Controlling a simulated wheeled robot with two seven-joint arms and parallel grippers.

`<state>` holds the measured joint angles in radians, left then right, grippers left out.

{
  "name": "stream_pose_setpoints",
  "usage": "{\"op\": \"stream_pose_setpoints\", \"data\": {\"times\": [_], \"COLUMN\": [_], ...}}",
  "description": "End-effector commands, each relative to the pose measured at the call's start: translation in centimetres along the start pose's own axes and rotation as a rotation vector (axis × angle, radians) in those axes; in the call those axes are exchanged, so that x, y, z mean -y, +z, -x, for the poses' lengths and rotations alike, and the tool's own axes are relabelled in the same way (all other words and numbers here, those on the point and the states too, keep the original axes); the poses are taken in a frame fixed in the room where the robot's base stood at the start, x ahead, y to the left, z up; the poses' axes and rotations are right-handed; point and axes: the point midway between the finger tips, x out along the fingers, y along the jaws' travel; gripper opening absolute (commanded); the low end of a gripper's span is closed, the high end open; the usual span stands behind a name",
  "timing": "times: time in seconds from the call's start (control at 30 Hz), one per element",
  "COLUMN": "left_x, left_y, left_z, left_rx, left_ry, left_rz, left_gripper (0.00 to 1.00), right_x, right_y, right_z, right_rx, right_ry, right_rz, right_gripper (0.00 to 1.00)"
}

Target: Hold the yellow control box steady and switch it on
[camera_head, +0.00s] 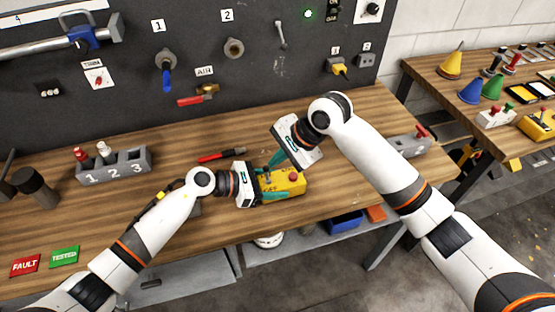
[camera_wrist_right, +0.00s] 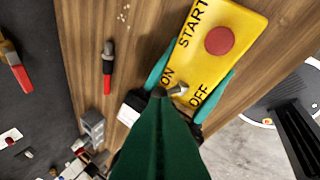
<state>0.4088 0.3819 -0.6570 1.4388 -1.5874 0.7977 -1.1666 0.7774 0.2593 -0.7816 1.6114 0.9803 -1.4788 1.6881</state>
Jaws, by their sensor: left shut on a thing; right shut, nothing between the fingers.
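The yellow control box (camera_head: 291,187) lies on the wooden workbench. In the right wrist view the box (camera_wrist_right: 232,65) shows a red button (camera_wrist_right: 220,40), the word START, and a small metal toggle lever (camera_wrist_right: 180,90) near the ON and OFF labels. Which way the lever leans is hard to tell. My left gripper (camera_head: 272,185) is shut on the box, its teal fingers along two opposite sides. My right gripper (camera_head: 268,169) is shut and empty, pointing down over the lever end of the box. Its tips (camera_wrist_right: 161,92) appear close beside the lever; contact cannot be told.
A red-and-black pen-like tool (camera_head: 221,156) lies behind the box. A grey numbered holder (camera_head: 118,166) stands at the left, and FAULT (camera_head: 25,266) and TESTED (camera_head: 64,257) cards lie at front left. A grey block with a red lever (camera_head: 409,145) sits at the bench's right end.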

Motion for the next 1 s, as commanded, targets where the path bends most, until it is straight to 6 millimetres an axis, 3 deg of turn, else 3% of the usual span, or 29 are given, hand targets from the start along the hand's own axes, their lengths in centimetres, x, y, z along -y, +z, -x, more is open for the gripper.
{"op": "stream_pose_setpoints", "data": {"times": [0.27, 0.43, 0.7, 1.0], "left_x": [0.0, 0.0, 0.0, 0.0], "left_y": [0.0, 0.0, 0.0, 0.0], "left_z": [0.0, 0.0, 0.0, 0.0], "left_rx": [0.0, 0.0, 0.0, 0.0], "left_ry": [0.0, 0.0, 0.0, -0.001], "left_rz": [0.0, 0.001, 0.0, 0.0], "left_gripper": [0.18, 0.18, 0.18, 0.18], "right_x": [0.5, 2.1, 0.1, -0.8], "right_y": [0.0, 0.1, 1.0, 1.4], "right_z": [0.8, 3.6, 9.5, 12.7], "right_rx": [0.0, 0.003, 0.003, 0.0], "right_ry": [0.002, 0.002, 0.003, 0.0], "right_rz": [0.0, 0.0, 0.0, 0.0], "right_gripper": [0.0, 0.0, 0.0, 0.0]}}
